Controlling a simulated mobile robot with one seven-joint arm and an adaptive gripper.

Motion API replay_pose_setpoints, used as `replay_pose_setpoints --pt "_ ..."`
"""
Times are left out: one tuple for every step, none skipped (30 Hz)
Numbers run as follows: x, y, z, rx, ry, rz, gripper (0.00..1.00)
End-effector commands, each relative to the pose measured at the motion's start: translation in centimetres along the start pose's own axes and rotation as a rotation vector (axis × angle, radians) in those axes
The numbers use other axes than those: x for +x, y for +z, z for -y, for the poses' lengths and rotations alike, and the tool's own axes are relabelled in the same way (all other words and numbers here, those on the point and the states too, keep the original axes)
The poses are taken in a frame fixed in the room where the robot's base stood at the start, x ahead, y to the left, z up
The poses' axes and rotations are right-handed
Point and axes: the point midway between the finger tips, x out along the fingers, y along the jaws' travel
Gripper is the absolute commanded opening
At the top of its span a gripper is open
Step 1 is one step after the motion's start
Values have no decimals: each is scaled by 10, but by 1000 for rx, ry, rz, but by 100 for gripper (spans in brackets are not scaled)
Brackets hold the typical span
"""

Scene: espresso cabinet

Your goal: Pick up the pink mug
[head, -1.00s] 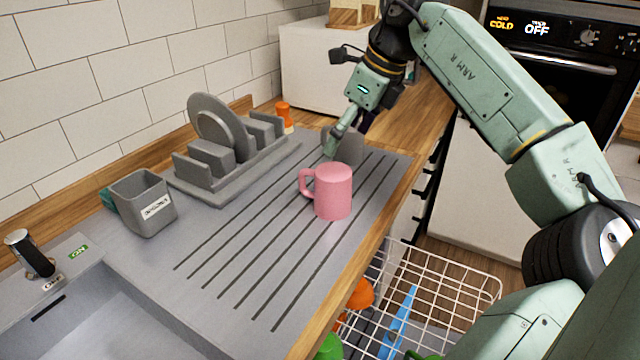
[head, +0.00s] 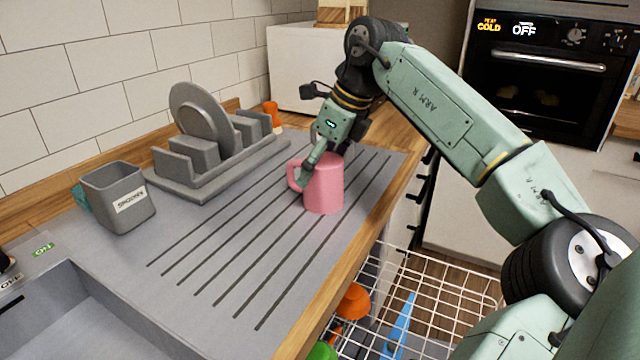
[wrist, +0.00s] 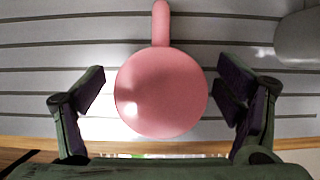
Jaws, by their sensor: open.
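The pink mug (head: 325,188) stands on the grey ribbed drainboard (head: 225,255), its handle toward the left in the head view. In the wrist view the pink mug (wrist: 161,95) lies between the two fingers, with its handle pointing to the top of the picture. My gripper (wrist: 161,98) is open, with a finger on each side of the mug and a visible gap at each side. In the head view my gripper (head: 312,175) is at the mug's handle side, and part of it is hidden by the mug.
A grey plate rack (head: 215,160) and a grey utensil holder (head: 118,197) stand to the left. A grey rounded object (wrist: 297,38) is at the wrist view's upper right. The sink (head: 90,320) is at the lower left. An open wire dishwasher rack (head: 430,290) lies below the counter edge.

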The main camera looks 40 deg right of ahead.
Motion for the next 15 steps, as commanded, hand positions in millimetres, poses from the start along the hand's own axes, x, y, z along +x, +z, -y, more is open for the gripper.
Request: replay_pose_setpoints --pt "-1 0 0 0 -1 0 86" --pt "-1 0 0 0 -1 0 86" --pt "-1 0 0 0 -1 0 84" --pt "-1 0 0 1 -1 0 82" --pt "-1 0 0 1 -1 0 80" --pt "-1 0 0 1 -1 0 78" --pt "-1 0 0 1 -1 0 76" --pt "-1 0 0 1 -1 0 74" --pt "-1 0 0 1 -1 0 71" --pt "-1 0 0 1 -1 0 69" --pt "-1 0 0 1 -1 0 67" --pt "-1 0 0 1 -1 0 64" --pt "-1 0 0 1 -1 0 62" --pt "-1 0 0 1 -1 0 60" --pt "-1 0 0 1 -1 0 58"
